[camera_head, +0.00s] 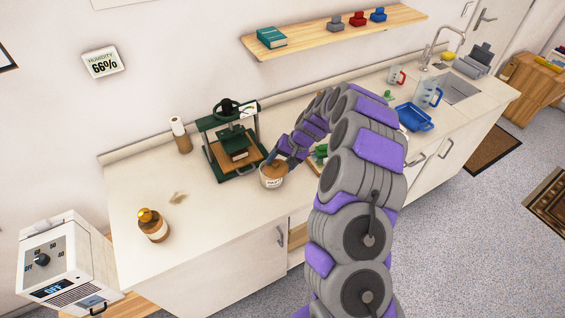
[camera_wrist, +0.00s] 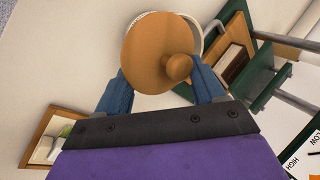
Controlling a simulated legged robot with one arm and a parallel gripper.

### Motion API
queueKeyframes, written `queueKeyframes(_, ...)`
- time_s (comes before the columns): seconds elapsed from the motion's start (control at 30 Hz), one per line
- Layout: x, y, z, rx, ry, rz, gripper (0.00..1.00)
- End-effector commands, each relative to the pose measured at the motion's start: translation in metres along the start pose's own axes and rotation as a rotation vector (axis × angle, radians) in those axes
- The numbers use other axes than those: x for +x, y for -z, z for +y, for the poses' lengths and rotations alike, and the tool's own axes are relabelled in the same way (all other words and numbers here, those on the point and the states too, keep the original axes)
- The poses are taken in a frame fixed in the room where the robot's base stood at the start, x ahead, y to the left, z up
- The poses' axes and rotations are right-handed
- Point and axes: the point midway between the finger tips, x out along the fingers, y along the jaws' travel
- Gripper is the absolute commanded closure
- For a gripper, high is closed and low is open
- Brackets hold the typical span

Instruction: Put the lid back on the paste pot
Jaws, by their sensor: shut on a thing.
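The paste pot (camera_head: 271,182) is a white labelled pot on the counter, in front of the green press. The lid (camera_wrist: 147,50) is a round wooden disc with a knob (camera_wrist: 178,68). My gripper (camera_wrist: 160,68) has its blue fingers shut on the lid, one on each side. In the wrist view the lid covers most of the pot; only part of the pot's white rim (camera_wrist: 192,28) shows beyond the lid's upper and right edge. In the head view my gripper (camera_head: 274,160) is right at the pot's top. I cannot tell whether the lid touches the rim.
The green press (camera_head: 218,135) stands close behind the pot. An amber bottle (camera_head: 152,226) stands at the left of the counter (camera_head: 210,215). A blue tray (camera_head: 414,117) and measuring jugs lie to the right, near the sink.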

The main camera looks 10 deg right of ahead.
Motion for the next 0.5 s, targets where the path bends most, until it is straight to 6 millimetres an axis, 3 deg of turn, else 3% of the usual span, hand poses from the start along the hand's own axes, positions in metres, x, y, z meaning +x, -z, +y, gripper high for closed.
queueKeyframes(0.5,0.0071,0.0004,-0.0065,0.0,-0.003,-0.006,0.9)
